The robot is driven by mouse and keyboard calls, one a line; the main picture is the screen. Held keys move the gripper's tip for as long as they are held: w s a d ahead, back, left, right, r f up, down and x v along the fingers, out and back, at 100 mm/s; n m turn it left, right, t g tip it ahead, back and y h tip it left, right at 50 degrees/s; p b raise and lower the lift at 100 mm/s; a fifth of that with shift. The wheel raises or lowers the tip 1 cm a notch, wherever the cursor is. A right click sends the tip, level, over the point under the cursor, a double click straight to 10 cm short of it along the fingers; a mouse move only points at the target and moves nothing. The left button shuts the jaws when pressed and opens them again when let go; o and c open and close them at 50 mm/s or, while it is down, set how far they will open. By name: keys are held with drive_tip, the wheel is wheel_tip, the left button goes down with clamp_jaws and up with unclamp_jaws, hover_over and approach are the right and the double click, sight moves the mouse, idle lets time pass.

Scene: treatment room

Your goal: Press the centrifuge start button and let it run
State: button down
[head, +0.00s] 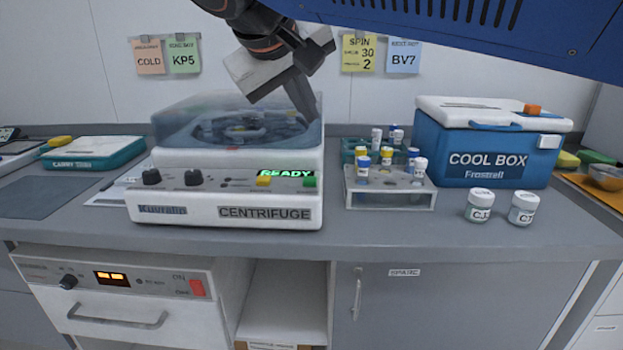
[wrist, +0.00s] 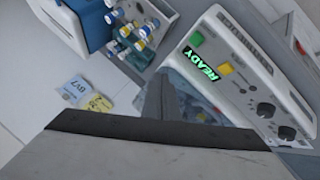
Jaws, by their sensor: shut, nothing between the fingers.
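The white centrifuge (head: 215,198) stands on the counter, left of the middle, with its clear lid down over the rotor. Its front panel has two black knobs, a green-lit READY display (head: 286,173), a yellow button (head: 263,181) and a green button (head: 309,181). The wrist view shows the green button (wrist: 196,39), the yellow button (wrist: 225,68) and the READY display (wrist: 201,66). My gripper (head: 316,112) is shut and empty, above the right part of the lid in the head view, apart from the buttons. Its fingers (wrist: 160,85) point toward the panel in the wrist view.
A rack with capped tubes (head: 390,200) stands right of the centrifuge. A blue cool box (head: 485,155) and two white-capped jars (head: 480,207) are further right. A teal carry case (head: 93,153) sits at left. The counter front is clear before the centrifuge.

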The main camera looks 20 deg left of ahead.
sight(307, 182)
drive_tip(key=shift+f, duration=0.2)
drive_tip(key=shift+f, duration=4.25)
